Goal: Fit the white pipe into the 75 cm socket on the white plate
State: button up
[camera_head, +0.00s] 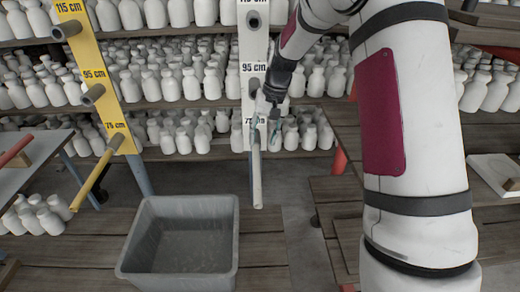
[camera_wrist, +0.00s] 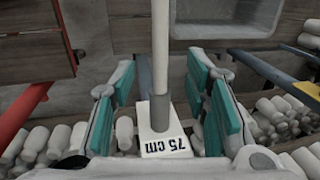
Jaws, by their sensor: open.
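The white plate (camera_head: 253,50) hangs upright with 95 cm and 75 cm labels and grey sockets. The white pipe (camera_head: 257,180) juts from the plate's 75 cm level toward the camera, tilted downward in the picture. In the wrist view the white pipe (camera_wrist: 160,25) runs into the grey 75 cm socket (camera_wrist: 160,75), beside the 75 cm label; its inner end is hidden. My gripper (camera_head: 266,128) is at this socket. In the wrist view my gripper (camera_wrist: 160,85) is open, its teal pads on either side of the socket and pipe, with gaps on both sides.
A yellow plate (camera_head: 90,65) at left holds a yellow pipe (camera_head: 92,185) at its 75 cm level. A grey bin (camera_head: 140,235) stands below, in front. Shelves of white bottles (camera_head: 185,85) fill the background. A red pipe (camera_head: 14,150) lies at far left.

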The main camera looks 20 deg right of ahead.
jog(key=shift+d+r, duration=0.15)
jog(key=shift+r, duration=0.6)
jog(key=shift+d+r, duration=0.1)
jog(key=shift+r, duration=0.65)
